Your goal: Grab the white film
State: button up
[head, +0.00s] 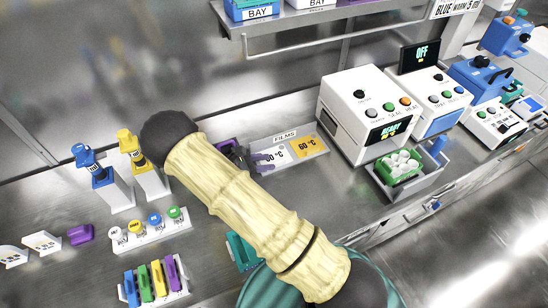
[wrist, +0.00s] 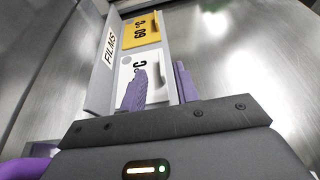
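The white film (wrist: 146,63), printed with a black "°C" mark, lies in the grey films tray (wrist: 97,82), nearer to me than the yellow film (wrist: 140,37). In the head view the white film (head: 274,157) is at the left end of the tray (head: 313,155), partly covered by my purple fingers. My gripper (wrist: 160,68) is open and empty, its fingers pointing at the white film. The left finger overlaps the film in the wrist view; the right finger shows beside the tray's right edge. I cannot tell whether either finger touches the film.
A white sealing machine (head: 350,112) stands right of the tray, with a grey bin (head: 410,183) in front. Blue and yellow pipettes (head: 130,148) stand on holders at left. A rack of coloured caps (head: 150,232) is nearer. A shelf (head: 300,22) hangs above.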

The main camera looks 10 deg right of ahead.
aim_at(281, 161)
jog(key=p+x, duration=0.1)
jog(key=x, duration=0.5)
jog(key=shift+s, duration=0.1)
dwell(0.5)
grip_shut()
